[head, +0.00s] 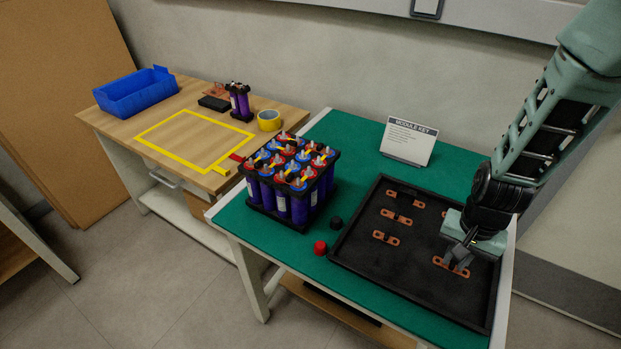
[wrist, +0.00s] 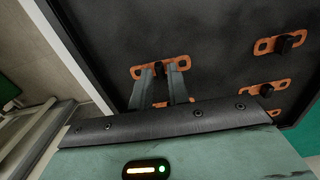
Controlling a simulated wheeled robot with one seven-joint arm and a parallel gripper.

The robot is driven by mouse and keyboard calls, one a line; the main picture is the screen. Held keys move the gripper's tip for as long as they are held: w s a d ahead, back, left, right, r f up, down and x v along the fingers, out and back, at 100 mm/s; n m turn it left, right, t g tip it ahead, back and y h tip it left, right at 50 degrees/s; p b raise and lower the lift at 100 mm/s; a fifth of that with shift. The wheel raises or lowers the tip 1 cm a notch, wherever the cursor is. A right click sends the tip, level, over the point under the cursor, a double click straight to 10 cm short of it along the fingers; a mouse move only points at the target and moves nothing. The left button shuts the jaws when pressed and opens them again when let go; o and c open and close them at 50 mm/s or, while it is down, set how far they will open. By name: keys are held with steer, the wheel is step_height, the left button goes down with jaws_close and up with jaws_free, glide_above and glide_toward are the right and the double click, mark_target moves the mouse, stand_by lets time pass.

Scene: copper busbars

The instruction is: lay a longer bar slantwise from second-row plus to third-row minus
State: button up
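My gripper (wrist: 160,72) points down over the black tray, with its fingers close together on either side of the black knob of a copper bar (wrist: 138,73). In the head view my gripper (head: 459,259) is at this bar (head: 463,272), which lies at or very near the tray floor. The battery module (head: 292,207) stands to the left on the green table. It has several rows of purple cells with red and blue tops and metal studs; some yellow pieces show among the studs. Row order and polarity marks are too small to read.
The black tray (head: 337,253) holds other copper bars, including three at its left (head: 385,238). A red cap (head: 320,247) and a black cap (head: 336,222) lie between module and tray. A key sign (head: 408,141) stands behind. A wooden bench (head: 290,112) with a blue bin (head: 137,97) is left.

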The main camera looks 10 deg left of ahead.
mark_target(453, 263)
steer(key=shift+f, duration=0.1)
jaws_close()
step_height(453, 263, up, 4)
steer(key=p, duration=0.4)
stand_by(0.4)
